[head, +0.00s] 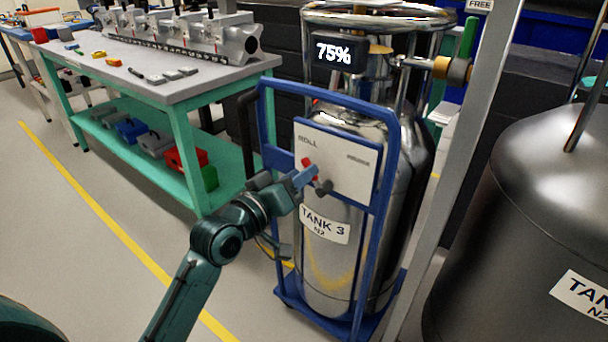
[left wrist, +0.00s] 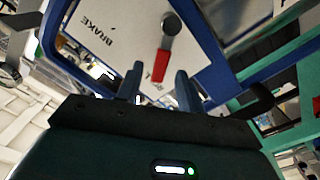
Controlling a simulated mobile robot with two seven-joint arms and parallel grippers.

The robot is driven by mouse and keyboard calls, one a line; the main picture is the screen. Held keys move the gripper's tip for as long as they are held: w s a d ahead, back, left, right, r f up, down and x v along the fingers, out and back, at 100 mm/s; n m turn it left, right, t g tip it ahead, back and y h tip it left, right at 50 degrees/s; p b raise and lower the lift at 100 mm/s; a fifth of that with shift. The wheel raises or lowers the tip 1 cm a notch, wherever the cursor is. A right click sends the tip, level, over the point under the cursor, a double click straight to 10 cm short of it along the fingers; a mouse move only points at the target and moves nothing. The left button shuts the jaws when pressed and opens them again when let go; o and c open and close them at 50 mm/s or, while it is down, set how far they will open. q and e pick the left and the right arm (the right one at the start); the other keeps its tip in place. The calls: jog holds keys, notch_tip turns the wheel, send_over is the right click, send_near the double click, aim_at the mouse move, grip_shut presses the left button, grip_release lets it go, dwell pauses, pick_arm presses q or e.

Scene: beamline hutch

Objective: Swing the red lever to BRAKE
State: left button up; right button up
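The red lever (head: 307,163) is on a white plate (head: 342,165) on the blue tank cart. It points up and left toward the ROLL label in the head view. In the left wrist view the red lever (left wrist: 162,64) runs from a dark round pivot (left wrist: 171,25) toward the ROLL lettering, and the BRAKE label (left wrist: 95,36) is off to the left. My left gripper (head: 303,178) is at the plate, close to the lever. In the left wrist view its fingers (left wrist: 159,72) are apart, one on each side of the lever's red end, with gaps visible. My right gripper is out of view.
The blue cart frame (head: 390,185) stands around the TANK 3 cylinder (head: 335,262). A green workbench (head: 182,140) with parts is behind on the left. A grey post (head: 455,170) and a large dark tank (head: 530,190) are on the right. Floor at left is clear.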

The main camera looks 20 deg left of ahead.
pick_arm(q)
jog(key=shift+x, duration=1.05)
grip_shut()
